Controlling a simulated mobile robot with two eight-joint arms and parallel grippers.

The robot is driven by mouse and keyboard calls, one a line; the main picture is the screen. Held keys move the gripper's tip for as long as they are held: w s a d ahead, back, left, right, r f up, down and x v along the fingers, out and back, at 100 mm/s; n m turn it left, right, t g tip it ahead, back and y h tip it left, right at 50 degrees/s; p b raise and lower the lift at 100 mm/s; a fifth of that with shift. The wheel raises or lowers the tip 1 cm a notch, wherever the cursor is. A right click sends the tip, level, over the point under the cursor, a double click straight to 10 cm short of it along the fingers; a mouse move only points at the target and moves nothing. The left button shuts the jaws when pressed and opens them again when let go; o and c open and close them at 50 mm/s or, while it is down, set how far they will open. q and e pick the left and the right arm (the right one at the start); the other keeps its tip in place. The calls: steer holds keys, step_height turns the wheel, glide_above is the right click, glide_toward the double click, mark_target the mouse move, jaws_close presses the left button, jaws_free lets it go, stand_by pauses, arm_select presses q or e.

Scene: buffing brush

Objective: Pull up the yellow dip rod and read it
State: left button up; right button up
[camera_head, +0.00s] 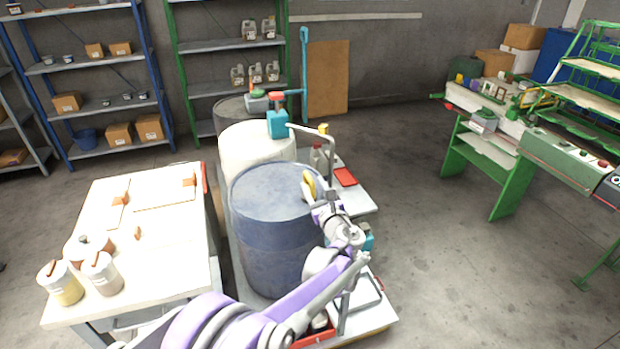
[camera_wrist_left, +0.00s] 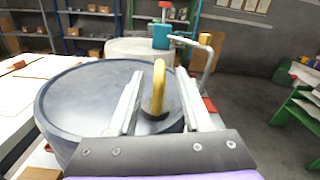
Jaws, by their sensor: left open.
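The yellow dip rod (camera_wrist_left: 158,88) shows as an upright yellow loop handle over a dark fitting on the lid of the blue drum (camera_wrist_left: 80,95). In the head view the yellow handle (camera_head: 309,185) is at the right edge of the blue drum (camera_head: 270,240). My left gripper (camera_wrist_left: 152,100) is open, with one finger on each side of the handle. I cannot tell whether the fingers touch it. In the head view my left gripper (camera_head: 318,198) is at the drum's right rim. The rod's lower part is hidden. My right gripper is not in view.
A white drum (camera_head: 257,142) with a teal pump (camera_head: 278,122) and bent spout pipe stands behind the blue drum. A white table (camera_head: 150,240) with jars is at the left. A green workbench (camera_head: 500,150) stands at the right, with open floor between.

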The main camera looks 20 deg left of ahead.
mark_target(309, 176)
arm_select(q)
steer(key=shift+x, duration=2)
jaws_close()
